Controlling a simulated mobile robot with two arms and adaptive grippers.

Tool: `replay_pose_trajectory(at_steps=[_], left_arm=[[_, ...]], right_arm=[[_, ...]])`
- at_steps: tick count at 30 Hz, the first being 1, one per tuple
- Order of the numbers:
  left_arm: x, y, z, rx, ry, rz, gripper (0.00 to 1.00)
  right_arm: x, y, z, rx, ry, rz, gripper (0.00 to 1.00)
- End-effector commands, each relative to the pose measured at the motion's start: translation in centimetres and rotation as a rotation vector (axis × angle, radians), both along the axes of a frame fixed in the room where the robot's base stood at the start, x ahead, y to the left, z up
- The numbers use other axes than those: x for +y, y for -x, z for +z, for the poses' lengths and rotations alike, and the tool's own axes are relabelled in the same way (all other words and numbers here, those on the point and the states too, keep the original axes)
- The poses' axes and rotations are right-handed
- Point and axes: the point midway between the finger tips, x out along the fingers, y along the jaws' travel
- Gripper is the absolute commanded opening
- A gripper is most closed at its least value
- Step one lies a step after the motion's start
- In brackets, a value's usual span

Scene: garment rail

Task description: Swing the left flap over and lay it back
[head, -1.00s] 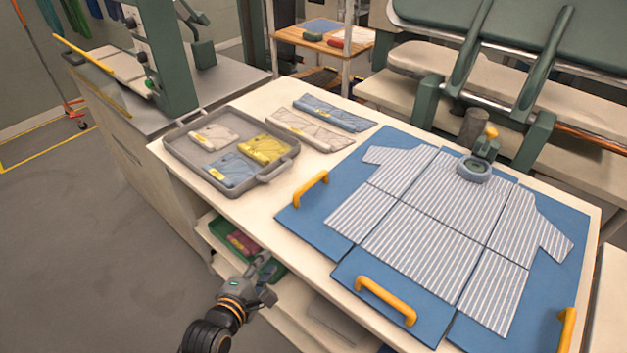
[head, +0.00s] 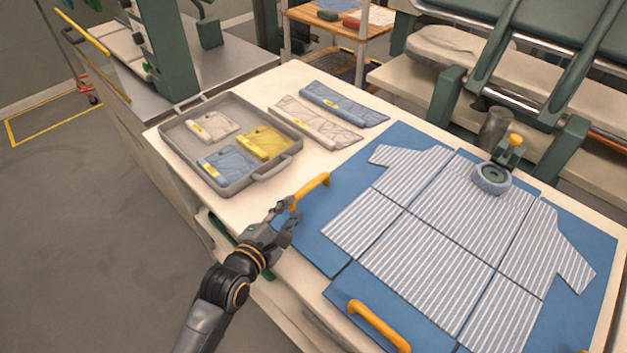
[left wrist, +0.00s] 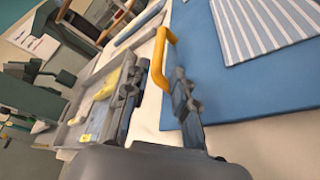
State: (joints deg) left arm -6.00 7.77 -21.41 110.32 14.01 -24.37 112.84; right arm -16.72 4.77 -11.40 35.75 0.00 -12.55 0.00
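The blue folding board lies flat on the table with a striped shirt (head: 430,255) spread across its panels. Its left flap (head: 305,240) lies flat and carries a yellow handle (head: 311,191) at its left edge. My left gripper (head: 291,214) is open close to the near end of this handle. In the left wrist view the handle (left wrist: 160,60) stands between the two spread fingers, nearer the right one, and past their tips. Contact is not visible. The lower flap has another yellow handle (head: 378,326). My right gripper is not in view.
A grey tray (head: 168,152) with folded garments stands left of the board. Packed garments (head: 343,103) lie behind it. A round blue-rimmed clamp (head: 492,178) sits on the shirt's collar area. A green press stands behind the table.

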Motion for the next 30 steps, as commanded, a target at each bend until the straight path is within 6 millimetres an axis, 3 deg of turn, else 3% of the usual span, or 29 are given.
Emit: replay_pose_trajectory(at_steps=[7,15,21,30], left_arm=[[-2.3,-4.6,-0.9,-0.001,-0.002,0.0,0.26],[-4.2,-8.3,-1.9,0.0,-0.002,0.0,0.26],[-4.9,-9.6,-2.3,0.0,-0.001,0.001,0.26],[-5.0,-9.9,-2.4,0.0,-0.001,0.001,0.26]], right_arm=[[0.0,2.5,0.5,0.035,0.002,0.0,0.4],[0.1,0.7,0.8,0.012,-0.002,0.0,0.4],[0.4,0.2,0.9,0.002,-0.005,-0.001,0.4],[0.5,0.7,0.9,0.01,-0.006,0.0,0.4]])
